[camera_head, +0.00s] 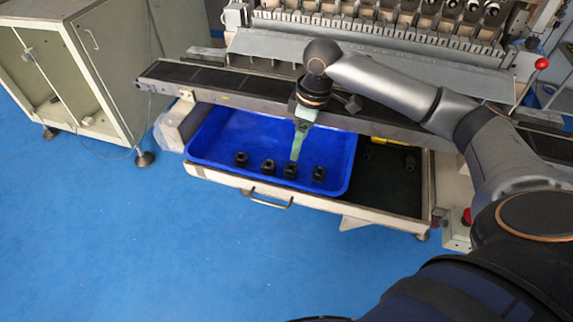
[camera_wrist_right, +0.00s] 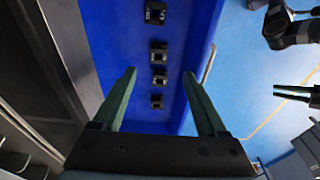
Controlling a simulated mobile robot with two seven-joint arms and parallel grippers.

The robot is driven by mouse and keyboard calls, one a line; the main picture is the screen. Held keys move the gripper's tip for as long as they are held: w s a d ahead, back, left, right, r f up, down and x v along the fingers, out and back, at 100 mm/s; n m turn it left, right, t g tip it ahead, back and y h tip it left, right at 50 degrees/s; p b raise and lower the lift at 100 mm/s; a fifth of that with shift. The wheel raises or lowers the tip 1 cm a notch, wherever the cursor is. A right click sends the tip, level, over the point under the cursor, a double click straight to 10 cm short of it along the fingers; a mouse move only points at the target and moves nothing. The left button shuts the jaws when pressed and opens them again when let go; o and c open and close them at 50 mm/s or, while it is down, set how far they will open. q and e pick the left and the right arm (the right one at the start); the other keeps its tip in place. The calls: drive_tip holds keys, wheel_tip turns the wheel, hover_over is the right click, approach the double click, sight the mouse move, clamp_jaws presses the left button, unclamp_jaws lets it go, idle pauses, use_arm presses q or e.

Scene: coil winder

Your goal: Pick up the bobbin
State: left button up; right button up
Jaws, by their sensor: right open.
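Several small black bobbins stand in a row in the blue tray (camera_head: 222,128). In the head view, my right gripper (camera_head: 296,158) points down into the tray from above, its green fingers just over the third bobbin from the left (camera_head: 290,172). My left gripper does not show in the head view.
The tray sits in an open drawer with a front handle (camera_head: 270,198). A machine rail (camera_head: 225,87) runs just behind and above the tray, close to my right gripper. A cabinet (camera_head: 60,75) stands at the left. Dark parts, perhaps my left arm, show at the wrist view's right edge.

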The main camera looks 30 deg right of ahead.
hover_over(292, 165)
drive_tip(key=s, duration=0.2)
wheel_tip(292, 165, down, 4)
drive_tip(key=shift+f, duration=0.15)
drive_tip(key=shift+w+a+f+b, duration=0.1)
drive_tip(key=shift+w+f+b, duration=0.1)
drive_tip(key=shift+f, duration=0.75)
drive_tip(key=shift+w+a+f+b, duration=0.1)
drive_tip(key=shift+w+f, duration=0.1)
drive_tip(key=shift+f, duration=0.75)
drive_tip(key=shift+w+a+f+b, duration=0.1)
drive_tip(key=shift+w+f+b, duration=0.1)
drive_tip(key=shift+f, duration=0.75)
clamp_jaws()
